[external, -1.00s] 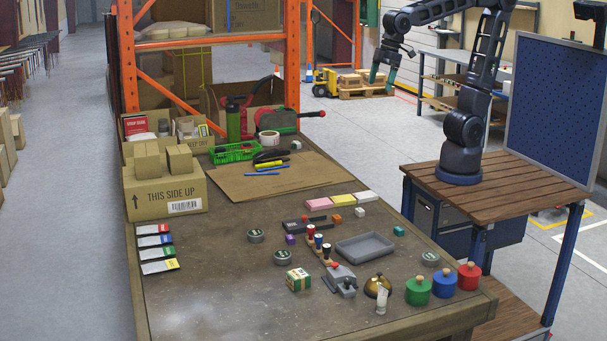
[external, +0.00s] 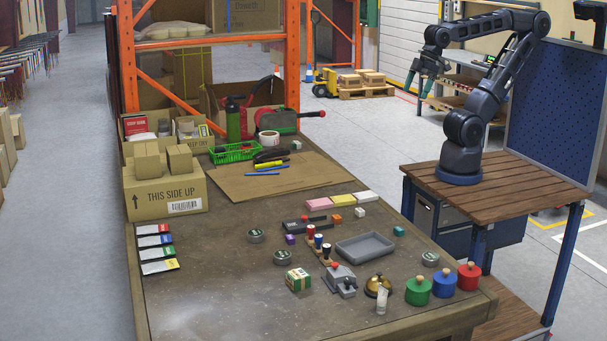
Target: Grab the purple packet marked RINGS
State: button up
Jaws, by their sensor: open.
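I cannot make out a purple packet marked RINGS in this view. Packets with red (external: 154,229), blue (external: 155,241), green (external: 157,253) and yellow (external: 160,266) labels lie in a column at the left of the workbench; their print is too small to read. A small purple cube (external: 290,239) sits mid-bench. My gripper (external: 418,90) is open and empty, pointing down, high in the air beyond the bench's right side and far from the packets.
Around the middle of the workbench (external: 215,290) stand a grey tray (external: 365,246), several tins, a brass bell (external: 378,284) and green, blue and red knobbed weights (external: 418,291). A cardboard box (external: 165,192) and green basket (external: 233,152) stand farther back. The bench's front left is clear.

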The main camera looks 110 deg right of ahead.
dwell(0.3)
jog(key=c, duration=1.2)
jog(key=shift+o, duration=0.2)
jog(key=n+g+h, duration=0.5)
jog(key=n+h, duration=0.1)
jog(key=n, duration=1.2)
send_over(290, 237)
jog(key=a, duration=0.6)
notch_tip(290, 237, down, 32)
jog(key=shift+x, duration=5.15)
